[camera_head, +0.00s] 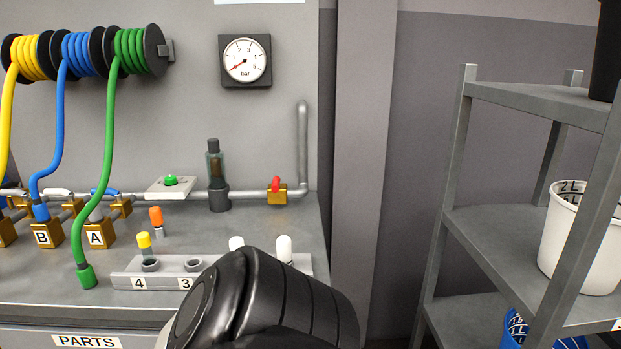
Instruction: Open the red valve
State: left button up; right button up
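The red valve (276,190) sits at the right end of the horizontal grey pipe, just before the pipe bends upward. It has a brass body and a short red handle that looks end-on or upright; its exact direction is hard to tell. A large black rounded part of my own arm fills the bottom middle, in front of the bench. Neither gripper's fingers can be seen, and nothing is touching the valve.
A grey block (128,281) with numbered sockets and colored caps stands on the bench. Green (108,150), blue (62,110) and yellow (6,110) hoses hang from reels at left. A metal shelf (480,222) with a white bucket (570,245) stands right.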

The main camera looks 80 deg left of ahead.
aim_at(277, 180)
jog(key=u, duration=2.6)
